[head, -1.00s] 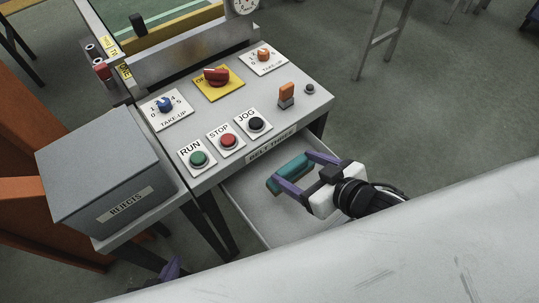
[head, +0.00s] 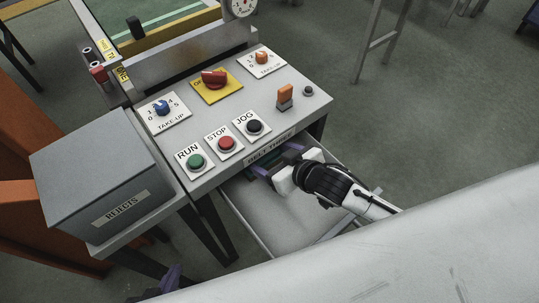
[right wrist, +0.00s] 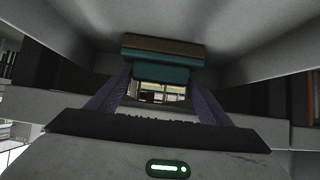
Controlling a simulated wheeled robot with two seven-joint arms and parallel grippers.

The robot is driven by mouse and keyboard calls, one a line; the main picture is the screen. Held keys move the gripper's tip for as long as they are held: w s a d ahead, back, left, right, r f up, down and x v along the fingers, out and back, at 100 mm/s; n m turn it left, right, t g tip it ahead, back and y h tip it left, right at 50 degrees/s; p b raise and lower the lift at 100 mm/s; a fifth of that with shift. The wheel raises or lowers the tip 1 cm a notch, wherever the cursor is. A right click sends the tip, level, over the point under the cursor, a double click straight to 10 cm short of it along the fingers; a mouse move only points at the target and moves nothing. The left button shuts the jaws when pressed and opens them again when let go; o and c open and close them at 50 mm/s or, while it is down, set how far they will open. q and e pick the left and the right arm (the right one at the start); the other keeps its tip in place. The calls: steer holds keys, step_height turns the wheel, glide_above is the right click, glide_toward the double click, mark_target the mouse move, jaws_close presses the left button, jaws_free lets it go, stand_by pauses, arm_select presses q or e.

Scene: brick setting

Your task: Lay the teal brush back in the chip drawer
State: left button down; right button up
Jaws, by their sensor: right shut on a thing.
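The chip drawer (head: 283,212) stands open under the control panel; its pale floor shows in the head view. My right gripper (head: 275,160) reaches into the back of it, under the panel's front edge. In the right wrist view its purple fingers are shut on the teal brush (right wrist: 160,72), with a brown strip along the far side. In the head view the brush is mostly hidden by the gripper and panel. Whether the brush touches the drawer floor I cannot tell. My left gripper (head: 171,277) shows only as a purple part at the bottom left; its opening is unclear.
The control panel (head: 184,126) with buttons and knobs overhangs the drawer's back. A grey rejects box (head: 95,170) stands left of it. Drawer walls (right wrist: 50,60) flank the gripper in the wrist view. The drawer's front part is bare.

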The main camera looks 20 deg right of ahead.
steer(key=o, duration=1.1)
steer(key=shift+f, duration=0.1)
steer(key=p+v, duration=0.1)
steer(key=v, duration=1.1)
steer(key=shift+r, duration=0.2)
